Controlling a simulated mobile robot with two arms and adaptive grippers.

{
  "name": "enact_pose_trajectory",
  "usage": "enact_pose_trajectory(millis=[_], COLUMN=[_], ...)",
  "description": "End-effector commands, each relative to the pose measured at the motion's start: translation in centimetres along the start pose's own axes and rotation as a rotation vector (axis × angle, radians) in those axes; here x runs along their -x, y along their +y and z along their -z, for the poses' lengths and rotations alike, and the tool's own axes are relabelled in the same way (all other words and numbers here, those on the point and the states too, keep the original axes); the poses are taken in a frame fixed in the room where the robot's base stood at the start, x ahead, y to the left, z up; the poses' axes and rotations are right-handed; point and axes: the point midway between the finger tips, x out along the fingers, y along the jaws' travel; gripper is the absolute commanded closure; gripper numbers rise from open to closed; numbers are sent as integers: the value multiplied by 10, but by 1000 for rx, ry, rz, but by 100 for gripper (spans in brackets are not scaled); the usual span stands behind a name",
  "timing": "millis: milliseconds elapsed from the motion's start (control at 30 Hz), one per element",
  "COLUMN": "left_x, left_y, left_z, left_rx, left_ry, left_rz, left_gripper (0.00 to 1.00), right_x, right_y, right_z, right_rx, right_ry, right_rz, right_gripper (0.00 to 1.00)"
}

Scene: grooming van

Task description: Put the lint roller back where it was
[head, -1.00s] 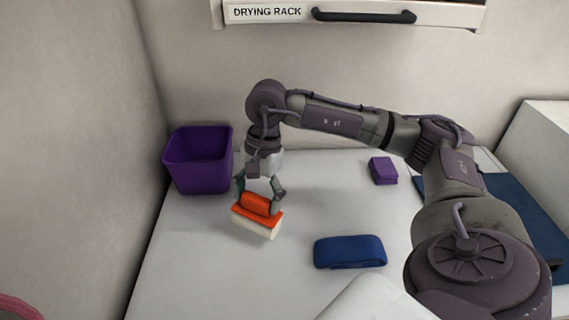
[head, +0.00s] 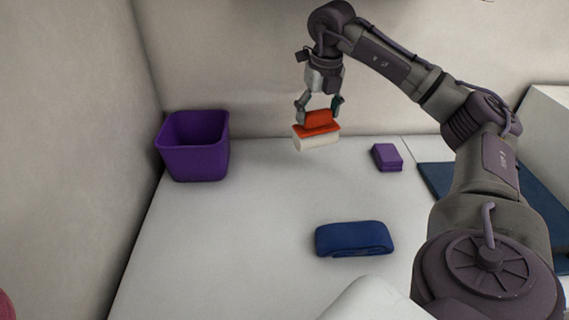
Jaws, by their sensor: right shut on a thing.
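My right gripper (head: 320,106) is shut on the orange grip of the lint roller (head: 317,141), an orange piece with a blocky, off-white lower part. It hangs upright below the fingers, near the back wall, and appears to be in the air above the white worktop (head: 240,230). The grip is partly covered by the fingers. My left gripper is out of view.
A purple open bin (head: 194,160) stands at the back left by the wall. A small purple block (head: 387,157) lies right of the roller. A folded blue cloth (head: 353,239) lies in front. A dark blue mat (head: 440,180) is at the right, partly behind my arm. The left worktop is clear.

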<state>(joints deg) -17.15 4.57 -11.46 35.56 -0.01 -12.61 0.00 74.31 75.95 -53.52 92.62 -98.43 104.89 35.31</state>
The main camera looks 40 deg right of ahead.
Motion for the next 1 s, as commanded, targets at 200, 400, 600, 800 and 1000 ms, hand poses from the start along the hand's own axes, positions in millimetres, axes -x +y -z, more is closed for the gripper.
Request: enact_pose_trajectory(millis=[200, 400, 600, 800, 1000], left_x=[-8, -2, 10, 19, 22], left_y=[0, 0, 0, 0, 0], left_z=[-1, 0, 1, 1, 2], left_rx=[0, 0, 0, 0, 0], left_ry=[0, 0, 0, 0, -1], left_rz=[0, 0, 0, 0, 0], left_gripper=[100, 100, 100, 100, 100], right_x=[6, -4, -34, -62, -76], right_y=[-24, -16, 16, 40, 49], right_z=[-4, -17, -48, -73, -82], right_rx=[-265, -315, -312, -312, -312], right_ry=[13, 18, 19, 18, 16], right_rz=[30, 36, 35, 36, 36], right_gripper=[50, 50, 50, 50, 50])
